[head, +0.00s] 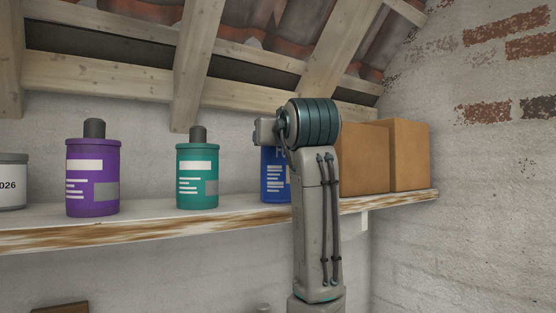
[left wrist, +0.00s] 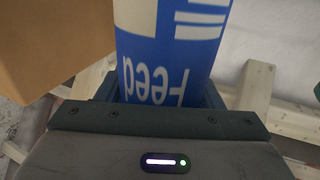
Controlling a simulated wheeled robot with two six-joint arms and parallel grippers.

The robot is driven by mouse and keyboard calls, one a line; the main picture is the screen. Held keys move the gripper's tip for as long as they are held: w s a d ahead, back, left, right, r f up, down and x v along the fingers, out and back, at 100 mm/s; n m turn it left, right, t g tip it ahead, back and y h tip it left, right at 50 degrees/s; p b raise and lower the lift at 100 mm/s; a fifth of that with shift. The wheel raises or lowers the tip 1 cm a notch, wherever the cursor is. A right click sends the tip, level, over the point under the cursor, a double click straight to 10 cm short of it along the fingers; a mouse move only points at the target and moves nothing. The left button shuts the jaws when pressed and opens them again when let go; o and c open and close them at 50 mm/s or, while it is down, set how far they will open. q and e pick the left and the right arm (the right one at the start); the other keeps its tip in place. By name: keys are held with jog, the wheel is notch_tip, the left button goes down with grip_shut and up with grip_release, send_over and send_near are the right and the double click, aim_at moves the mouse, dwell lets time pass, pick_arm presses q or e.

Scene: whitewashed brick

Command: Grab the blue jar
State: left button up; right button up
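The blue jar (head: 273,178) stands on the shelf in the head view, its right side and top hidden behind my left arm. In the left wrist view the blue jar (left wrist: 165,60) fills the middle, close up, with its "Feed" lettering upside down. My left gripper (left wrist: 162,95) has a dark finger at each side of the jar. The jar covers the fingers' inner faces, so I cannot tell whether they press on it or stand a little apart. In the head view my left arm hides most of this gripper. My right gripper is in neither view.
The shelf (head: 120,230) also holds a purple jar (head: 92,185), a teal jar (head: 197,180) and a white container (head: 12,185) to the left. Cardboard boxes (head: 410,155) stand close on the right. Wooden roof beams (head: 90,80) slope above.

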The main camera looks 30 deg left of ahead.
pick_arm(q)
jog(key=c, duration=0.7)
jog(key=shift+a, duration=0.1)
jog(key=shift+c, duration=0.3)
